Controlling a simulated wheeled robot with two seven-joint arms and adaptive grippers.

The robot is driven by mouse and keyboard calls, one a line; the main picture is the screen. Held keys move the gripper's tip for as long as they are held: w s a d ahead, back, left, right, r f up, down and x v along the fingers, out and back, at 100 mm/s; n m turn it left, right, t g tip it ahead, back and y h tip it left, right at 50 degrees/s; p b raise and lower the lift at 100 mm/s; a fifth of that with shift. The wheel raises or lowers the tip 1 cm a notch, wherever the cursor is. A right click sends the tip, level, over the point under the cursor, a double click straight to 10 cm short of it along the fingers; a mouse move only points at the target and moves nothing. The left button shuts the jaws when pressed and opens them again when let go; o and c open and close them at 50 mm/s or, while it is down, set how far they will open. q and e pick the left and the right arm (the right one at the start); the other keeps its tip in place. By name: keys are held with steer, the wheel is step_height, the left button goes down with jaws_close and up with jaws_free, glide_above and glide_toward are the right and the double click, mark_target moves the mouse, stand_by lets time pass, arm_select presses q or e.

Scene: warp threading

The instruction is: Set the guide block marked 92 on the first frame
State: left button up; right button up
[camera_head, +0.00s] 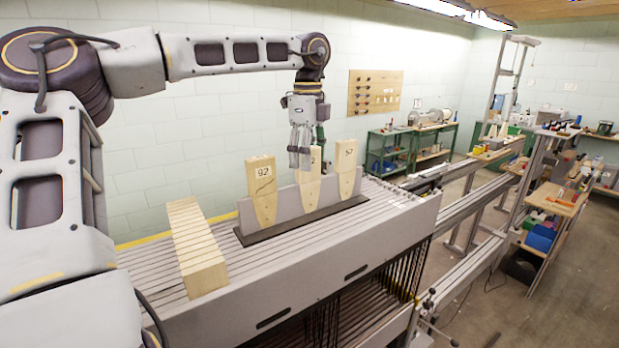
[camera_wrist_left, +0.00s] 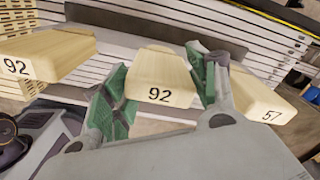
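The left guide block (camera_head: 262,190), marked 92, stands upright in a grey holder (camera_head: 285,205) on a dark base. A middle block (camera_head: 315,185) stands beside it, its number partly hidden in the head view; in the left wrist view the middle block (camera_wrist_left: 158,75) also reads 92. The right block (camera_head: 347,170), marked 57, stands at the holder's right. My left gripper (camera_head: 300,162) points down at the middle block. Its green-padded fingers (camera_wrist_left: 160,85) lie on either side of that block; whether they press on it is unclear. My right gripper is out of view.
A row of pale wooden pieces (camera_head: 197,250) lies across the long grey slats left of the holder. Bare slats (camera_head: 150,275) lie around it. Rails (camera_head: 470,205) extend right. Green shelves (camera_head: 390,150) and a cluttered bench (camera_head: 555,200) stand farther off.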

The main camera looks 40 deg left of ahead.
arm_select(q)
steer(key=shift+c, duration=1.1)
steer(key=shift+r, duration=0.15)
steer(key=shift+r+p, duration=2.1)
steer(key=shift+r, duration=3)
